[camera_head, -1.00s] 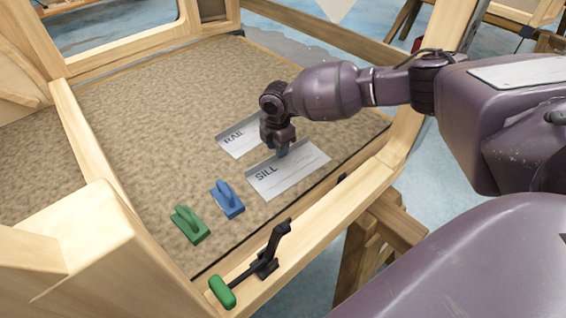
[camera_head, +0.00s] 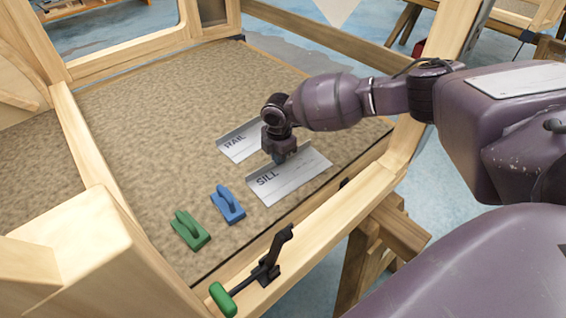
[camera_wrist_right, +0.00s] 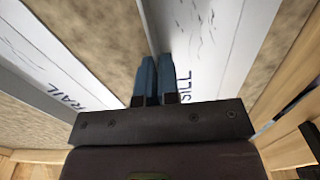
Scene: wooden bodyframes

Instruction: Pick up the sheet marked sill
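The sheet marked SILL (camera_head: 297,177) is a pale, flat plate with a raised edge along its far left side, lying on the brown mat-like panel. My right gripper (camera_head: 279,158) points down at that raised edge. In the right wrist view, its blue fingers (camera_wrist_right: 157,75) are close together with the thin edge of the SILL sheet (camera_wrist_right: 205,45) running in between them. The fingertips' exact contact is hard to see. The sheet still looks flat on the panel. My left gripper is not in view.
A sheet marked RAIL (camera_head: 236,143) lies just behind, also in the right wrist view (camera_wrist_right: 55,65). A blue handled block (camera_head: 228,204) and a green one (camera_head: 190,231) lie to the left. A green-handled clamp (camera_head: 252,275) sits on the wooden frame's front rail (camera_head: 330,225).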

